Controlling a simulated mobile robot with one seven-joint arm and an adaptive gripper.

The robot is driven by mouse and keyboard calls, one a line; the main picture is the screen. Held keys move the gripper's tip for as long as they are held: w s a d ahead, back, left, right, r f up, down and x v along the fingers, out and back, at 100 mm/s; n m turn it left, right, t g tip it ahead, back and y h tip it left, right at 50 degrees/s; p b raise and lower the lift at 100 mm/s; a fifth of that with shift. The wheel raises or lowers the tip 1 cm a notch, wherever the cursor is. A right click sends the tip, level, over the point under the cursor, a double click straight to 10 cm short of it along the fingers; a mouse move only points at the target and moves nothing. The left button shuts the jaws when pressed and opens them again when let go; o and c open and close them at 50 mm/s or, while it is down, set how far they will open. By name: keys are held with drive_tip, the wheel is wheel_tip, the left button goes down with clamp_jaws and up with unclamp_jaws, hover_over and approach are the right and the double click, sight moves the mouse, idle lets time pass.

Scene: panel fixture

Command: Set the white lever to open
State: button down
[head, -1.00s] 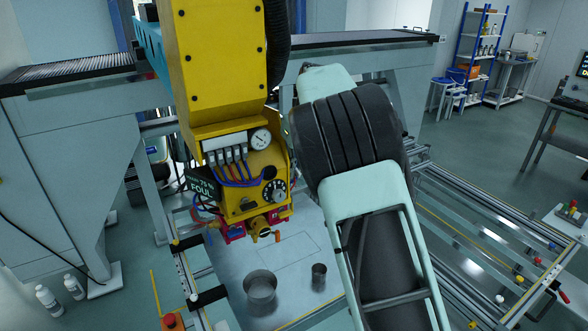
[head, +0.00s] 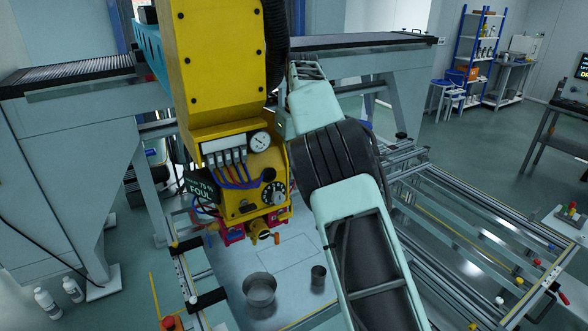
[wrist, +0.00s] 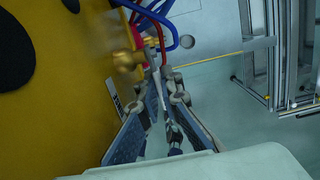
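A brass valve (wrist: 128,66) on the side of the yellow panel shows in the wrist view. A thin pale bar (wrist: 155,82), perhaps the white lever, stands beside it; blur and small size leave this unsure. My gripper (wrist: 158,66) is next to the yellow panel, its fingertips close together around or just in front of this bar. I cannot tell whether they touch it. In the head view the yellow panel (head: 238,170) carries a gauge and a dial on its front. My gripper and the pale bar are hidden in that view.
Red and blue hoses (wrist: 152,14) run just beyond my fingertips. A metal cup (head: 260,288) and a smaller dark cup (head: 318,275) stand on the plate below the panel. A rail frame (head: 470,235) lies to the right. Open floor shows beyond it.

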drive_tip(key=c, duration=2.4)
unclamp_jaws()
drive_tip(key=shift+f+t+y, duration=0.25)
drive_tip(key=shift+t+y, duration=0.15)
drive_tip(key=shift+t, duration=0.2)
drive_tip(key=shift+w+a+f+t+y, duration=0.1)
drive_tip(key=shift+f+t+y, duration=0.2)
drive_tip(key=shift+t+y, duration=0.35)
drive_tip(key=shift+w+a+f+t+y, duration=0.1)
drive_tip(key=shift+f+t+y, duration=0.2)
drive_tip(key=shift+t, duration=0.55)
drive_tip(key=t+b, duration=0.1)
drive_tip(key=b, duration=0.1)
drive_tip(key=f+t+y+b, duration=0.1)
drive_tip(key=b, duration=0.2)
drive_tip(key=t+y+b, duration=0.1)
drive_tip(key=b, duration=0.2)
drive_tip(key=shift+w+a+f+y, duration=0.15)
drive_tip(key=shift+w+f+y, duration=0.1)
drive_tip(key=shift+w, duration=0.15)
drive_tip(key=t+b, duration=0.1)
drive_tip(key=b, duration=0.3)
drive_tip(key=t+y+b, duration=0.1)
drive_tip(key=b, duration=0.4)
drive_tip(key=shift+w+a+f, duration=0.15)
drive_tip(key=shift+w+a, duration=0.05)
drive_tip(key=shift+w, duration=0.05)
